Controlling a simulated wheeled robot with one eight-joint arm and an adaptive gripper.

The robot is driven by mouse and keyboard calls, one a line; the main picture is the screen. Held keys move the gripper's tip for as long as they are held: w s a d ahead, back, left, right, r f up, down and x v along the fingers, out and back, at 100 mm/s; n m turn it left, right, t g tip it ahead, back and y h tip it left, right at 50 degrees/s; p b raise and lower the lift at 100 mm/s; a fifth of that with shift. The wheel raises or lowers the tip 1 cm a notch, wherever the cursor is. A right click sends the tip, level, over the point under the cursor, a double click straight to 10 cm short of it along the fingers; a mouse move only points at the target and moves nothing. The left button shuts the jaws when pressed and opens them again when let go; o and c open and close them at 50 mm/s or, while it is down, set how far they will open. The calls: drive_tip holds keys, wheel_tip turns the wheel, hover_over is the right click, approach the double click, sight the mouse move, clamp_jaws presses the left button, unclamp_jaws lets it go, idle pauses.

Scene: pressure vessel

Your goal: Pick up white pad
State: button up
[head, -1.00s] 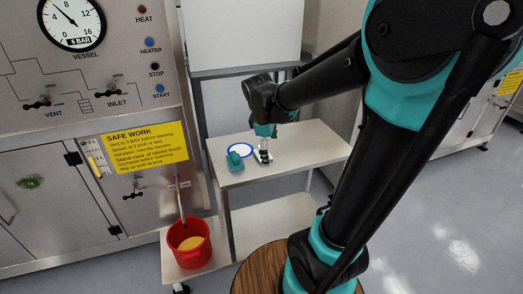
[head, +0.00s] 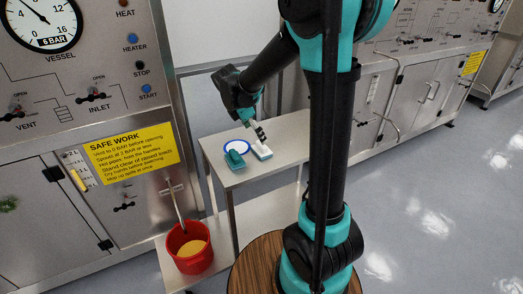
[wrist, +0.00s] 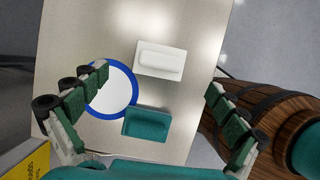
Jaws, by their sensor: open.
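The white pad (head: 262,151) is a block with a raised grip, lying on the steel table. It also shows in the wrist view (wrist: 160,61), upper middle, just beyond the line between the fingertips. My gripper (head: 258,133) is just above the pad in the head view, its fingers partly overlapping it. In the wrist view my gripper (wrist: 157,82) is open, its fingers spread wide on both sides and nothing held between them. Any contact with the pad cannot be told.
A teal pad (wrist: 147,124) lies near the white pad, beside a white plate with a blue rim (wrist: 110,90). The steel table (head: 285,131) is otherwise clear around the pads. A red bucket (head: 190,247) stands on a low shelf at left, before the control panel.

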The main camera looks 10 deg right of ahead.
sight(262, 146)
drive_tip(key=shift+x, duration=3.9)
drive_tip(key=shift+s+a, duration=0.15)
drive_tip(key=shift+c, duration=0.4)
drive_tip(key=c, duration=1.2)
drive_tip(key=shift+o, duration=0.2)
wheel_tip(262, 146, up, 20)
